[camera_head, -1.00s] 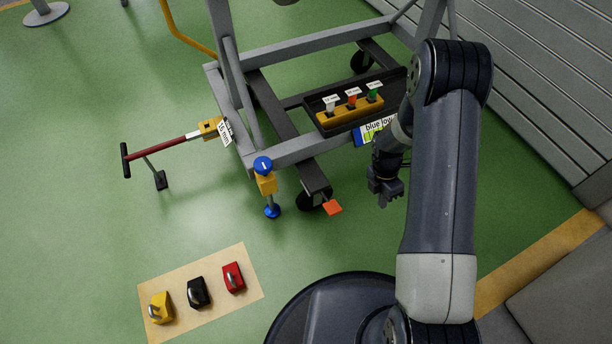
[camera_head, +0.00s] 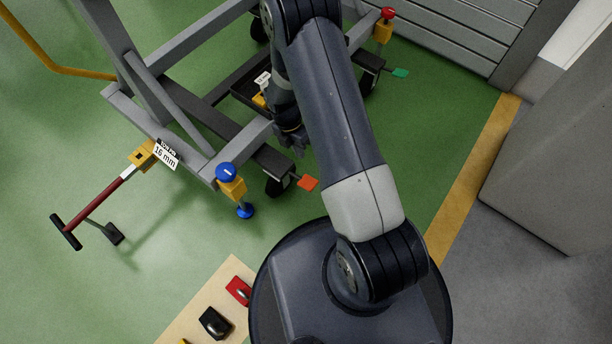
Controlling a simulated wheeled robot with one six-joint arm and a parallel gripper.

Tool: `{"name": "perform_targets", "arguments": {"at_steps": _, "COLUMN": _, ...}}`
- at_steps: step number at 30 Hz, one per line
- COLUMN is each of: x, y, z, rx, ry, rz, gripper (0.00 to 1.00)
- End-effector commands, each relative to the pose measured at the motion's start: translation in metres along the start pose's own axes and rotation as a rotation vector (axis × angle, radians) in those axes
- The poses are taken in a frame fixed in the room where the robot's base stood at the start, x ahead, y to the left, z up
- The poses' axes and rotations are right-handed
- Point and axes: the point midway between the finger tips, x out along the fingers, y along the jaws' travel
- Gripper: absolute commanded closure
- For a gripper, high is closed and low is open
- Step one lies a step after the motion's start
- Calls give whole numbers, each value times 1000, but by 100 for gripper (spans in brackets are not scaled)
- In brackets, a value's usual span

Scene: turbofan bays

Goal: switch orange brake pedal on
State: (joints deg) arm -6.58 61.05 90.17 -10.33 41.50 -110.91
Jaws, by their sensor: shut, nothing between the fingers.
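My gripper (camera_head: 300,150) is shut and empty. In the picture it appears just above and slightly left of the pedal, with a small gap between them. I cannot tell its height over the pedal. My arm hides part of the cart and the tray behind it.
A blue-knobbed yellow jack (camera_head: 231,185) stands left of the pedal. A red-handled tow bar (camera_head: 98,205) extends left. A green pedal (camera_head: 400,72) and a red-knobbed jack (camera_head: 384,24) are at the far right corner. A grey cabinet (camera_head: 560,150) stands right.

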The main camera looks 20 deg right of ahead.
Motion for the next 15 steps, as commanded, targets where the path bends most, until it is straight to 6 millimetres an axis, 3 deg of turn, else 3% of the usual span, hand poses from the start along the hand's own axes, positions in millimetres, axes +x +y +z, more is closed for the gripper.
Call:
{"name": "perform_targets", "arguments": {"at_steps": 8, "x": 20, "y": 0, "z": 0, "rx": -1, "ry": 1, "rz": -3, "gripper": 100}}
{"name": "perform_targets", "arguments": {"at_steps": 15, "x": 72, "y": 0, "z": 0, "rx": 1, "ry": 2, "rz": -3, "gripper": 100}}
